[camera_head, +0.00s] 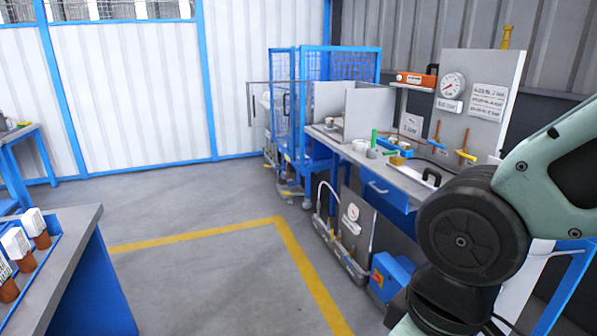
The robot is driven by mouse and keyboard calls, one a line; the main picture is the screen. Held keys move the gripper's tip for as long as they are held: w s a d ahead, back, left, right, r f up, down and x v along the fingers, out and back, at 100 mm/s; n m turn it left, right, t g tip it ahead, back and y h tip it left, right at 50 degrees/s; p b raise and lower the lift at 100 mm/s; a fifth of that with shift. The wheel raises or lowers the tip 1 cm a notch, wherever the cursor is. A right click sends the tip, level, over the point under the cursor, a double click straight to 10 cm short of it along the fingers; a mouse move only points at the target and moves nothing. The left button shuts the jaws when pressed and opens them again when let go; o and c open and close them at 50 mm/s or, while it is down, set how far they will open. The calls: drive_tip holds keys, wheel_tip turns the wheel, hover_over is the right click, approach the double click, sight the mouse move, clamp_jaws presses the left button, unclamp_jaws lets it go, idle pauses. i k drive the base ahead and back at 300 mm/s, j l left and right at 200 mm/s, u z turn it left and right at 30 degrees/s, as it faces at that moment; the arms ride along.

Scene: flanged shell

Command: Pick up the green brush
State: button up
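A small green upright piece (374,138) stands on the grey workbench (408,178) along the right wall. A smaller, low green piece (389,153) lies close to it. Both are far off and small, and I cannot tell which of them, if either, is the green brush. My arm fills the right side of the head view and hides part of the bench's near end. My gripper is out of view, so its state does not show.
A table (72,262) at the lower left holds a blue tray with several white-topped brown items. A blue mesh cage (340,65) stands behind the bench. A blue box (391,272) and a leaning panel (356,226) are on the floor. The yellow-lined floor between is clear.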

sight(374, 133)
drive_tip(key=i+j+z, duration=0.2)
drive_tip(key=i, duration=0.4)
drive_tip(key=i+j+z, duration=0.1)
drive_tip(key=i+z, duration=0.15)
drive_tip(key=i, duration=0.3)
drive_tip(key=i+j, duration=0.25)
drive_tip(key=i, duration=0.25)
drive_tip(key=i+j, duration=0.3)
drive_tip(key=i, duration=0.15)
drive_tip(key=i+j, duration=0.25)
drive_tip(key=i, duration=0.25)
drive_tip(key=i+j, duration=0.25)
drive_tip(key=i, duration=0.2)
drive_tip(key=i+j, duration=0.3)
drive_tip(key=i, duration=0.2)
